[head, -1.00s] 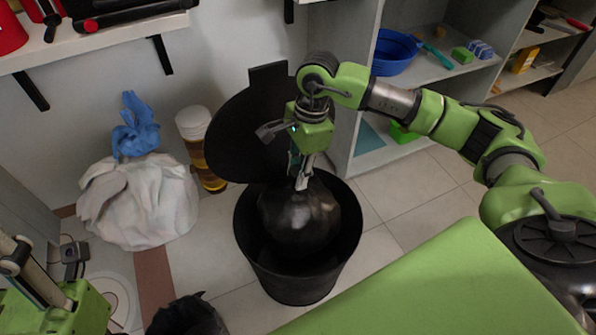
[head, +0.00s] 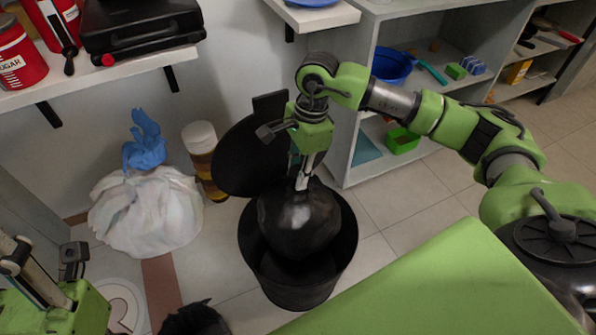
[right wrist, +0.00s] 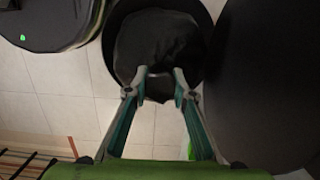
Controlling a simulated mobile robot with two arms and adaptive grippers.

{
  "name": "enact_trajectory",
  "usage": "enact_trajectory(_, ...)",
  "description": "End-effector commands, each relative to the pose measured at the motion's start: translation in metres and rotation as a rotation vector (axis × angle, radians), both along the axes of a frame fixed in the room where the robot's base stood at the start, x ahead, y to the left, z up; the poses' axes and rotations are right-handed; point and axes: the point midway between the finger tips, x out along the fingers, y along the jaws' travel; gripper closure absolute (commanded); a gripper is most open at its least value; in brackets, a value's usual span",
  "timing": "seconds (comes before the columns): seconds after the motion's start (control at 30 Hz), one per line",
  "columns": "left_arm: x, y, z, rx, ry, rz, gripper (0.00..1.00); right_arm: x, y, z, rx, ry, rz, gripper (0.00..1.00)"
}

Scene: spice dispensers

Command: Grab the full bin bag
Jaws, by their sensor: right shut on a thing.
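A shiny black full bin bag (head: 298,222) sits inside the round black bin (head: 345,250), its top bulging up near the rim. The bin's lid (head: 240,160) stands open behind it. My right gripper (head: 303,182) points down at the top of the bag and is shut on it. In the right wrist view, the fingertips (right wrist: 162,88) meet the dark bag (right wrist: 150,48) within the bin's rim. My left arm shows at the lower left of the head view, but its fingertips are out of view.
A white bag with a blue tie (head: 145,215) and a brown container with a white lid (head: 203,160) stand left of the bin. A shelf unit (head: 350,150) is behind right. A black object (head: 195,320) is at the bottom edge. Floor right of the bin is clear.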

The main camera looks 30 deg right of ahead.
Motion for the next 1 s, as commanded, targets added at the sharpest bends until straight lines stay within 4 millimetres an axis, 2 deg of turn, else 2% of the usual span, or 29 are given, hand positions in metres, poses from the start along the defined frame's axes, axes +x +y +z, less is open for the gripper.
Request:
enact_trajectory(0.03, 0.0, 0.0, 0.008, 0.0, 0.0, 0.0, 0.6, 0.001, 0.0, 0.01, 0.002, -0.004, 0.0, 1.0)
enact_trajectory(0.6, 0.0, 0.0, 0.051, 0.0, 0.0, 0.0, 0.6, 0.001, 0.0, 0.053, 0.002, -0.004, -0.001, 1.0)
enact_trajectory(0.8, 0.0, 0.0, 0.062, 0.0, 0.0, 0.0, 0.6, 0.001, 0.0, 0.064, 0.002, -0.004, -0.001, 1.0)
enact_trajectory(1.0, 0.0, 0.0, 0.064, 0.0, 0.0, 0.0, 0.6, 0.001, 0.0, 0.066, 0.002, -0.004, -0.001, 1.0)
